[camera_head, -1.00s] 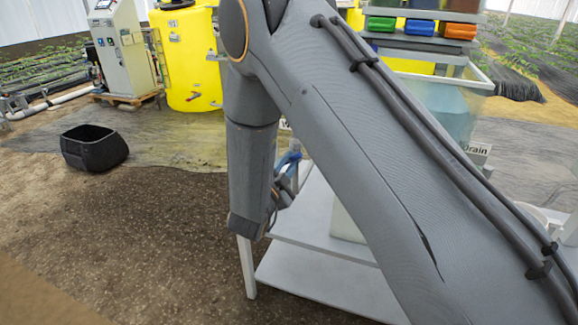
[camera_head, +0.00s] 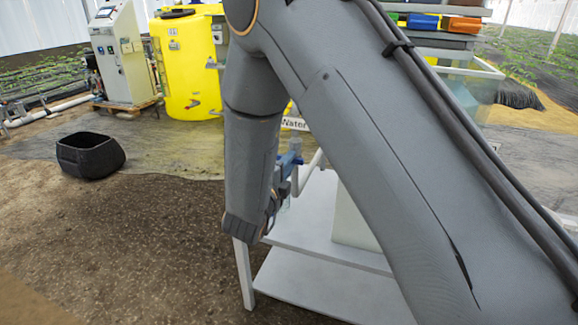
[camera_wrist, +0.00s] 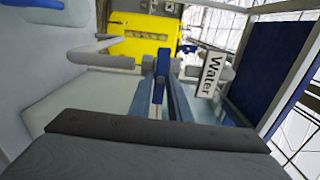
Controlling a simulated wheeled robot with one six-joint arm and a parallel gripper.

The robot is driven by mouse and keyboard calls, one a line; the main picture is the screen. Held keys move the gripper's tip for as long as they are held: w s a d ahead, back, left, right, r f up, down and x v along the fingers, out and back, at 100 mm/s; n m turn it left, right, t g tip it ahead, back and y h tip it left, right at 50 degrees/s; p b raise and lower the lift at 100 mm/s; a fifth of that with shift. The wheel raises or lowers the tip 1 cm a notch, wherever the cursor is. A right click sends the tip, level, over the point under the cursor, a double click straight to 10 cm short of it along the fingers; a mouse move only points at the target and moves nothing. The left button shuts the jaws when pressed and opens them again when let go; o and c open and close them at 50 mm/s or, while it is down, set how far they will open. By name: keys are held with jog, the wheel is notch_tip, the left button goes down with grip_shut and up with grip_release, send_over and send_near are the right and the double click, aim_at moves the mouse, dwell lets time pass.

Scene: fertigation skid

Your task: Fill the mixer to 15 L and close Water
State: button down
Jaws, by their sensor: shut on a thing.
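In the wrist view my gripper (camera_wrist: 160,96) has its two fingers close around the blue handle (camera_wrist: 159,84) of the Water valve and is shut on it. The white Water label (camera_wrist: 210,75) hangs just right of the fingers. In the head view the blue valve (camera_head: 288,162) shows beside my forearm, below the Water label (camera_head: 295,124), which my arm partly covers. My fingertips are hidden there. The mixer tank (camera_head: 466,98) is mostly behind my arm at the right. Its liquid level cannot be read.
A white stand (camera_head: 315,225) with a lower shelf is under the valve. A yellow tank (camera_head: 188,70) and a control cabinet (camera_head: 118,52) stand at the back left. A black tub (camera_head: 90,155) sits on the ground. Blue and orange bins (camera_head: 463,25) are at the upper right.

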dwell(0.5)
jog(key=c, duration=1.7)
grip_release()
jog(key=shift+b+v, duration=0.45)
jog(key=shift+v, duration=3.45)
